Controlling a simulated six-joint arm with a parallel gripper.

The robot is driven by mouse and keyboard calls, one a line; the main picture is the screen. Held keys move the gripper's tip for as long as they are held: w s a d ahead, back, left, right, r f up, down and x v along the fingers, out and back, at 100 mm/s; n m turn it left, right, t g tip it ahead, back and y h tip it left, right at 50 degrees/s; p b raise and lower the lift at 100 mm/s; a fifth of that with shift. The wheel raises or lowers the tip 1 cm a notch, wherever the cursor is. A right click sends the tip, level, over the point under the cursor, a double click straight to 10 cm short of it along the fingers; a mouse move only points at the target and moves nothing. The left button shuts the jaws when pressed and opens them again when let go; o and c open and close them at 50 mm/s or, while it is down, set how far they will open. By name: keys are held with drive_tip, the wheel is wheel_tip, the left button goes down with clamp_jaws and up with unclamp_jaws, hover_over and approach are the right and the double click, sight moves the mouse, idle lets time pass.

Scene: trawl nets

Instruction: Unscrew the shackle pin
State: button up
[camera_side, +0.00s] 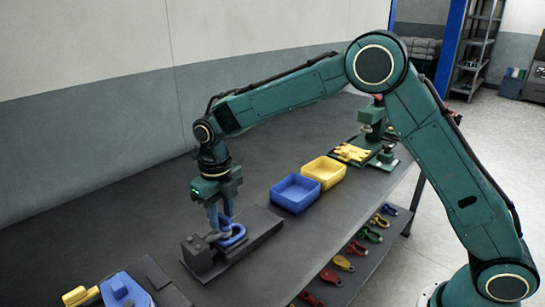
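A blue shackle (236,238) sits at a dark grey fixture (252,221) on the bench. My gripper (219,229) points down at the shackle from above, with its fingertips at the shackle's left side. The fingers and the shackle overlap in this view, so I cannot tell whether they are closed on anything. The shackle pin is too small and too covered by the fingers to make out.
A blue bin (295,207) and a yellow bin (325,184) stand right of the fixture. Beyond them is a green device (374,134) with yellow parts (351,152). A blue and yellow item (122,290) lies front left.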

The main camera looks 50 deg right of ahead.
sight(225, 217)
drive_tip(key=shift+r, duration=0.1)
wheel_tip(225, 217, up, 14)
drive_tip(key=shift+f, duration=0.2)
idle(0.5)
idle(0.3)
drive_tip(key=m, duration=2.4)
drive_tip(key=s+m, duration=0.1)
drive_tip(key=m, duration=1.1)
drive_tip(key=shift+d+r, duration=0.1)
drive_tip(key=shift+r, duration=0.15)
drive_tip(key=shift+f, duration=0.15)
